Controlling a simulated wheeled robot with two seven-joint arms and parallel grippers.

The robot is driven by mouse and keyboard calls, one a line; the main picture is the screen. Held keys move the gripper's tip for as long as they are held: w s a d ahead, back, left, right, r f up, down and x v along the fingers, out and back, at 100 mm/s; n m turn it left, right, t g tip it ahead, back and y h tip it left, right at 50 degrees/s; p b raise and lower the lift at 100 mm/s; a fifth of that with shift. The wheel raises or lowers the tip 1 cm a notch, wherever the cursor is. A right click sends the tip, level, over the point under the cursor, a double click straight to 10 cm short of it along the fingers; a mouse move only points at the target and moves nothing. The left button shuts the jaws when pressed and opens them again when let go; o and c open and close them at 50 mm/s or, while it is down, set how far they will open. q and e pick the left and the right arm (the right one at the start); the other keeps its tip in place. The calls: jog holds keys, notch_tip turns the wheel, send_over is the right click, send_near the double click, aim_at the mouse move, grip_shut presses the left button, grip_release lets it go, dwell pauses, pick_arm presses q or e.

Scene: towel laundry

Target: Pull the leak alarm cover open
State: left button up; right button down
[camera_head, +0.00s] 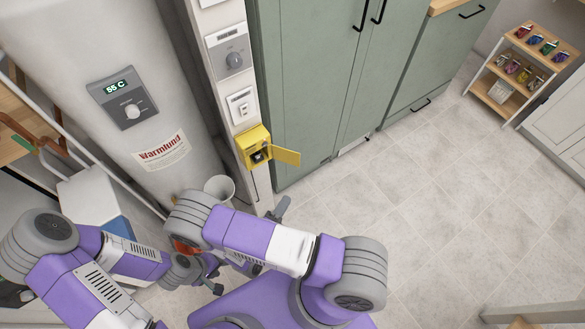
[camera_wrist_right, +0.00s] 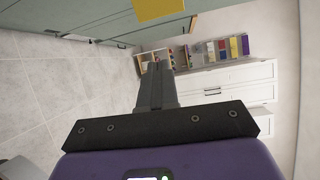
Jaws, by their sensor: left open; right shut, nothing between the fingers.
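The yellow leak alarm box (camera_head: 251,141) is mounted low on the narrow white wall strip. Its cover (camera_head: 287,156) stands swung out to the right, and a dark part (camera_head: 258,156) shows inside the box. My right gripper (camera_head: 281,207) is shut and empty below the cover, apart from it; my arm hides most of it. In the right wrist view its closed fingers (camera_wrist_right: 158,85) point forward, and a yellow panel (camera_wrist_right: 158,9) shows at the top edge, clear of them. My left gripper (camera_head: 217,278) is open and empty at the lower left, partly hidden.
A white bin (camera_head: 219,188) stands below the box. The water heater (camera_head: 105,60) is to the left, and green cabinets (camera_head: 312,80) are close on the right. A shelf cart (camera_head: 520,65) stands far right. The tiled floor (camera_head: 450,190) between is clear.

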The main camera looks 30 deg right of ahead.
aim_at(297, 160)
jog(key=w+d+n, duration=0.1)
jog(key=w+d, duration=0.2)
jog(key=w+d+t+b, duration=0.1)
jog(key=w+d, duration=0.2)
jog(key=w+d+n+t+y+b, duration=0.1)
jog(key=w+d, duration=0.2)
jog(key=w, duration=0.1)
jog(key=shift+w+n, duration=0.1)
jog(key=shift+n, duration=0.2)
jog(key=shift+s+p+x, duration=0.2)
jog(key=shift+p+x, duration=0.35)
jog(key=shift+x, duration=0.65)
jog(key=shift+p+x, duration=0.4)
jog(key=shift+x, duration=0.95)
jog(key=shift+r, duration=0.1)
jog(key=shift+s, duration=0.1)
